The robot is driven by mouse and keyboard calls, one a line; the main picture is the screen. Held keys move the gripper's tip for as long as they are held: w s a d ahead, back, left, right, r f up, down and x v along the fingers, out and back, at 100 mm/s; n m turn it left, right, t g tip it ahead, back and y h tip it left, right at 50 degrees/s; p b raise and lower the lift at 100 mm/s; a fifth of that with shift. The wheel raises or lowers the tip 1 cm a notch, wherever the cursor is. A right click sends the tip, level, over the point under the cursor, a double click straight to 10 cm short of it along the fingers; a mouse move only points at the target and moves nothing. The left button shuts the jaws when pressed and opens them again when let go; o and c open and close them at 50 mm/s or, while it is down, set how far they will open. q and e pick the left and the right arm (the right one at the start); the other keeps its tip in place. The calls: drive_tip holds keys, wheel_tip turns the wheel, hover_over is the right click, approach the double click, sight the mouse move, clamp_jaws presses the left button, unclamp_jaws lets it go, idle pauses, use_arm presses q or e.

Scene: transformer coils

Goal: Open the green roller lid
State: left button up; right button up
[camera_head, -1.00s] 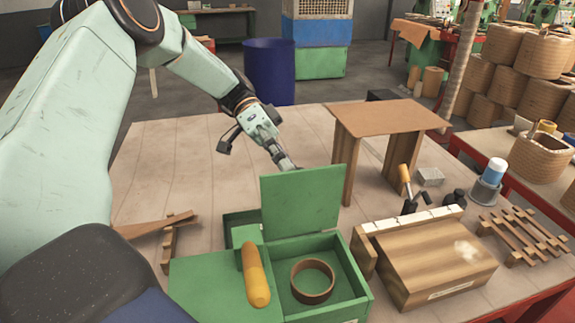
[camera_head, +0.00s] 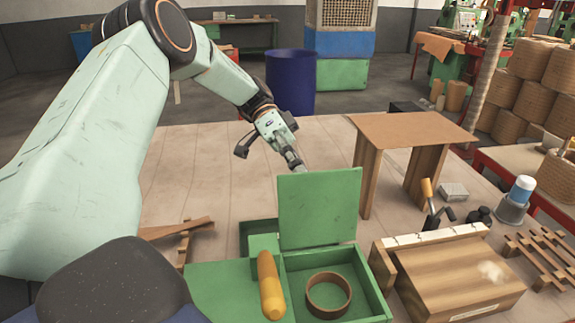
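The green roller lid (camera_head: 320,208) stands upright at the back edge of the green box (camera_head: 374,290), so the box's right compartment is open. A brown ring (camera_head: 328,293) lies in that compartment. An orange-yellow roller-shaped handle (camera_head: 270,286) lies on the green surface left of it. My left gripper (camera_head: 296,165) is behind the lid's top edge; its fingertips are partly hidden by the lid, so I cannot tell whether it is open or shut or touching the lid. My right gripper is not in view.
A brown wooden stand (camera_head: 412,130) is behind and right of the lid. A wooden block (camera_head: 455,275) is right of the box, with a handled tool (camera_head: 427,190) behind it. Wooden strips (camera_head: 180,230) lie at the left. The table behind the lid is mostly clear.

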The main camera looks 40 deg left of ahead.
use_arm(q)
drive_tip(key=w+a+b, duration=0.2)
drive_tip(key=a+b, duration=0.1)
drive_tip(key=a, duration=0.3)
drive_tip(key=shift+w+a+f, duration=0.15)
drive_tip(key=shift+a+f, duration=0.05)
drive_tip(key=shift+f, duration=0.2)
idle(0.9)
wheel_tip(320, 180, up, 22)
drive_tip(key=p, duration=2.2)
